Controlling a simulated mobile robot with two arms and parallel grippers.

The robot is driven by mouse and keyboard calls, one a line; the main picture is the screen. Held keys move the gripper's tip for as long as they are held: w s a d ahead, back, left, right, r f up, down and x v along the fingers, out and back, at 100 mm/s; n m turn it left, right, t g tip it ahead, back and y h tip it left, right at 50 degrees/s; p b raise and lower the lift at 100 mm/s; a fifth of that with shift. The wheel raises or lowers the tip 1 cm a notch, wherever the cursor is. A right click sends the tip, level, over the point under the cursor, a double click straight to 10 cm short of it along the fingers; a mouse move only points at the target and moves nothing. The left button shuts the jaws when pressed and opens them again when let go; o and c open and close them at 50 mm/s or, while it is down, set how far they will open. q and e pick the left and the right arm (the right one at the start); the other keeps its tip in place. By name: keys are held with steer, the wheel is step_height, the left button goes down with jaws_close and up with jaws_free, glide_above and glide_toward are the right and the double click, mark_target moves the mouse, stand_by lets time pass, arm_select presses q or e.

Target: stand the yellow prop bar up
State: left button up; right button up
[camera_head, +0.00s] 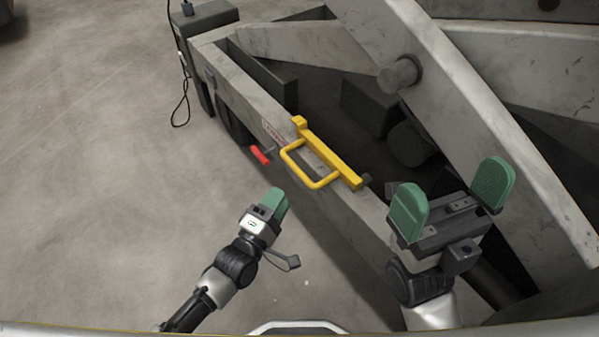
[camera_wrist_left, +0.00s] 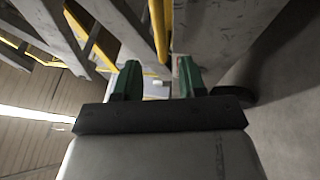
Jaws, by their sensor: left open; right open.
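The yellow prop bar (camera_head: 330,160) lies along the top of the grey machine's near beam in the head view, with its looped handle (camera_head: 308,178) hanging toward the near left side. My right gripper (camera_head: 451,199) is open and empty, to the right of the bar's near end and apart from it. My left gripper (camera_head: 272,200) is below and left of the bar, over the floor, and apart from it. In the left wrist view its two green fingers (camera_wrist_left: 157,82) are spread with nothing held between them. A yellow bar (camera_wrist_left: 158,30) shows beyond them; I cannot tell whether it is the prop bar.
A red-handled lever (camera_head: 260,155) sticks out from the beam's side near the prop bar. Sloping grey beams (camera_head: 450,90) rise at the right, close to my right gripper. A dark cable (camera_head: 181,85) hangs at the back left. The concrete floor (camera_head: 90,170) at the left is clear.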

mark_target(298, 168)
arm_select(q)
steer(key=b+x, duration=0.2)
steer(key=x, duration=0.7)
steer(key=shift+c, duration=0.5)
jaws_close()
